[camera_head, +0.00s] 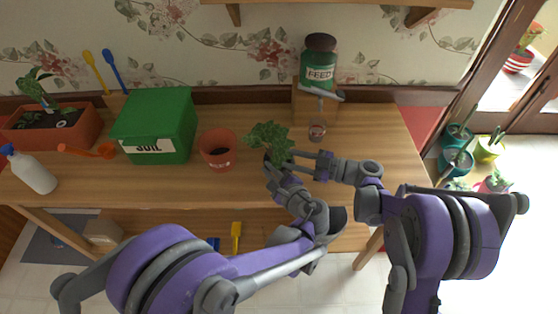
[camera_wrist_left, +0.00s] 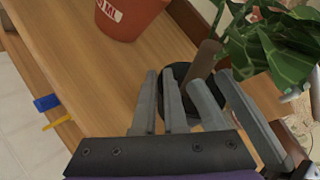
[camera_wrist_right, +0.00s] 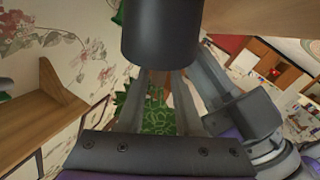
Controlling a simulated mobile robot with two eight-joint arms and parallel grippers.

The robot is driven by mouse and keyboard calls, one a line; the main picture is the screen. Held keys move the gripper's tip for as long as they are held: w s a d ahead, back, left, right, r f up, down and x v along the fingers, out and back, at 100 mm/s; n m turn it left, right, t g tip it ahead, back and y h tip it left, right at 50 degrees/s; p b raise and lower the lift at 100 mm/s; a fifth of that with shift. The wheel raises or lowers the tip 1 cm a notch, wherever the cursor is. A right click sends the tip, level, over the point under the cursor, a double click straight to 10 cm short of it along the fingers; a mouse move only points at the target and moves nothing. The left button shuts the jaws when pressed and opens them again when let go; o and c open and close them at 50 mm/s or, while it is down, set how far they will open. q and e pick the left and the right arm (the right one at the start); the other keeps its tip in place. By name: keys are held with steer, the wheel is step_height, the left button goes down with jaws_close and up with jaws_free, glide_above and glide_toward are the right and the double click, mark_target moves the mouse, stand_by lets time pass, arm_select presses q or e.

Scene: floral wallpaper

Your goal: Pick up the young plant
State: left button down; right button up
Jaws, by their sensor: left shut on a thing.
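The young plant (camera_head: 268,139) has bushy green leaves, a brown stem (camera_wrist_left: 204,63) and a dark round base. In the left wrist view the fingers (camera_wrist_left: 190,85) reach the base. My right gripper (camera_head: 305,163) is open just right of the plant. In the right wrist view its fingers (camera_wrist_right: 163,80) are apart, with a dark cylinder (camera_wrist_right: 160,30) above and green leaves (camera_wrist_right: 155,115) between and below them.
The terracotta pot (camera_head: 217,156) also shows in the left wrist view (camera_wrist_left: 125,18). A green SOIL box (camera_head: 158,120), planter (camera_head: 80,135), orange trowel (camera_head: 85,150) and white bottle (camera_head: 32,172) stand left. A FEED jar (camera_head: 318,65) on its dispenser stands at the back.

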steer(key=shift+x, duration=0.95)
steer(key=shift+c, duration=0.2)
jaws_close()
stand_by(0.5)
